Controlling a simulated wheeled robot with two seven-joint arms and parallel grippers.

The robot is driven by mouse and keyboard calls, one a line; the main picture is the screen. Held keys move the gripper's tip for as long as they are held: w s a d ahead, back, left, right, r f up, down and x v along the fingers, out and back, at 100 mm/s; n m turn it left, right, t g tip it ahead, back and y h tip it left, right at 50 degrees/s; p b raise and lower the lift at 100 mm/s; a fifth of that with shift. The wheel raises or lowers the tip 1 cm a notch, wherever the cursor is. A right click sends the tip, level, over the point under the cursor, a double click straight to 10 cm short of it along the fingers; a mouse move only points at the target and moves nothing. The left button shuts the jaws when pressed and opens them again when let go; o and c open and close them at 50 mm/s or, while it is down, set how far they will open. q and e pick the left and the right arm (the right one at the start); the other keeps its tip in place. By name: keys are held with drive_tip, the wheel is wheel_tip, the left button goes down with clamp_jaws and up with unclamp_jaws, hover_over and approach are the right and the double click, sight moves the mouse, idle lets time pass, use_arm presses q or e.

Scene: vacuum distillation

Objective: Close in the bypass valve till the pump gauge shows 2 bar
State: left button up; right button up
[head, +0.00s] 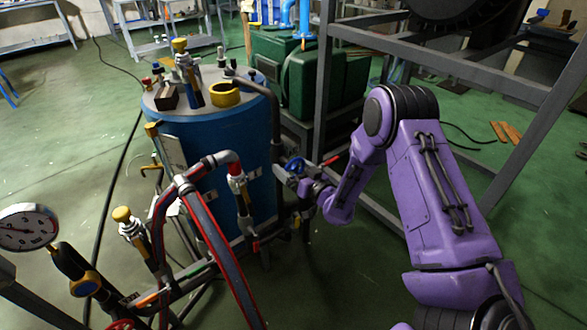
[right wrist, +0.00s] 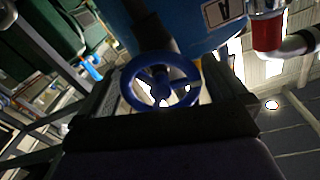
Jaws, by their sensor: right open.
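The bypass valve appears to be the one with the blue handwheel (head: 294,164), low at the right side of the blue tank. The handwheel (right wrist: 160,57) fills the middle of the right wrist view. My right gripper (head: 288,174) is at this wheel, with the purple arm reaching in from the right. In the right wrist view its dark jaws (right wrist: 162,88) are open, one on each side of the wheel; contact with the rim cannot be told. A round white pressure gauge (head: 28,227) is at the far left; its reading is too small to tell. My left gripper is out of view.
The blue tank (head: 222,143) stands behind pipes and a red-striped hose (head: 222,252). A grey metal frame (head: 440,64) stands behind my right arm. A green machine (head: 305,82) is at the back. Green floor lies open at the left.

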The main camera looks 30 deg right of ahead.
drive_tip(key=c, duration=0.8)
drive_tip(key=shift+m, duration=0.3)
drive_tip(key=o, duration=0.8)
drive_tip(key=s, duration=1)
drive_tip(key=shift+s+d, duration=0.3)
drive_tip(key=shift+d, duration=0.15)
